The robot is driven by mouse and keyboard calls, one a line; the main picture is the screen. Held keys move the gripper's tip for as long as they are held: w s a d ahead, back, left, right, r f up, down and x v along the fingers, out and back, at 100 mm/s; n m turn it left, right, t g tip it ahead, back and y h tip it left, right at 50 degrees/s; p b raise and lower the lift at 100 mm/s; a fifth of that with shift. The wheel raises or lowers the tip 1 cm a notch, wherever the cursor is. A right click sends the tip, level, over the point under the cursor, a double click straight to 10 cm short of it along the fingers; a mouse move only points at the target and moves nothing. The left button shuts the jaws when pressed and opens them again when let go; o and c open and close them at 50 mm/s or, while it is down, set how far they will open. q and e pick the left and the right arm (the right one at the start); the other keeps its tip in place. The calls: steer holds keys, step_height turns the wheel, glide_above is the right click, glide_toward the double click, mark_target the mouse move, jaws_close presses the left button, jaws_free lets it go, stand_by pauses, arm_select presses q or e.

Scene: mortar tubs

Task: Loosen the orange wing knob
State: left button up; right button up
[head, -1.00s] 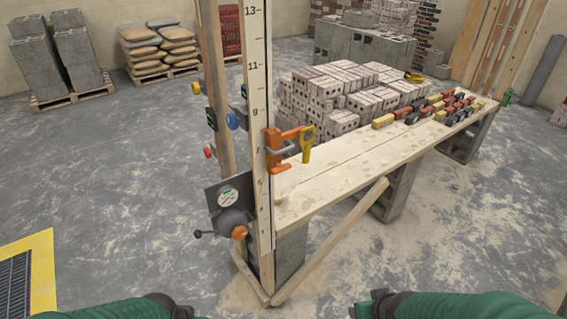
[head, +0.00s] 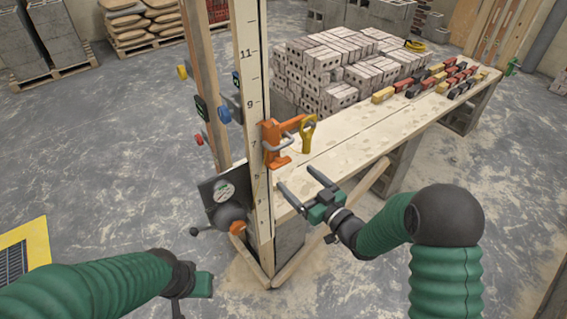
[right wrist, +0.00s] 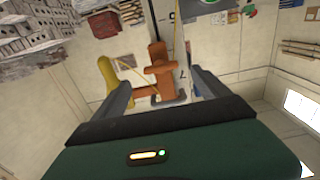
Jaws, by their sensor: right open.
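A small orange knob (head: 237,227) sits on a dark round device (head: 228,214) low on the upright post, under a dark plate with a pale dial. Its wing shape is too small to make out. Higher up, an orange clamp (head: 276,143) with a yellow handle (head: 308,134) grips the post. My right gripper (head: 297,178) is open and empty, below the clamp and right of the knob, fingers toward the post. In the right wrist view the clamp (right wrist: 158,72) shows between the fingers, apart from them. My left gripper (head: 199,284) is low at front left; its fingers are unclear.
The numbered post (head: 250,75) stands at the near end of a plank bench (head: 345,150) with a slanted brace (head: 335,230). A second post (head: 207,80) with coloured parts stands behind. Bricks (head: 325,75) lie beyond.

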mark_target(282, 166)
steer(key=x, duration=0.6)
steer(key=shift+w+a+r+p, duration=0.1)
steer(key=shift+a+r+p, duration=0.15)
steer(key=shift+p, duration=0.15)
steer(key=shift+w+a+f, duration=0.1)
steer(key=shift+w+f, duration=0.05)
steer(key=shift+w, duration=0.25)
steer(key=c, duration=1.4)
steer(key=shift+s+f+n+b, duration=0.1)
steer(key=shift+f+n+b, duration=0.1)
steer(key=shift+n+b, duration=0.85)
steer(key=n+b, duration=0.6)
steer(key=b, duration=0.3)
steer(key=n+b, duration=0.7)
steer(key=b, duration=0.2)
steer(key=shift+a+f+n, duration=0.15)
steer(key=shift+f+n, duration=0.05)
steer(key=shift+n, duration=0.05)
steer(key=shift+r+n+b, duration=0.2)
steer(key=shift+n+b, duration=1)
steer(key=shift+b, duration=0.3)
steer(key=shift+r, duration=0.1)
steer(key=o, duration=1.4)
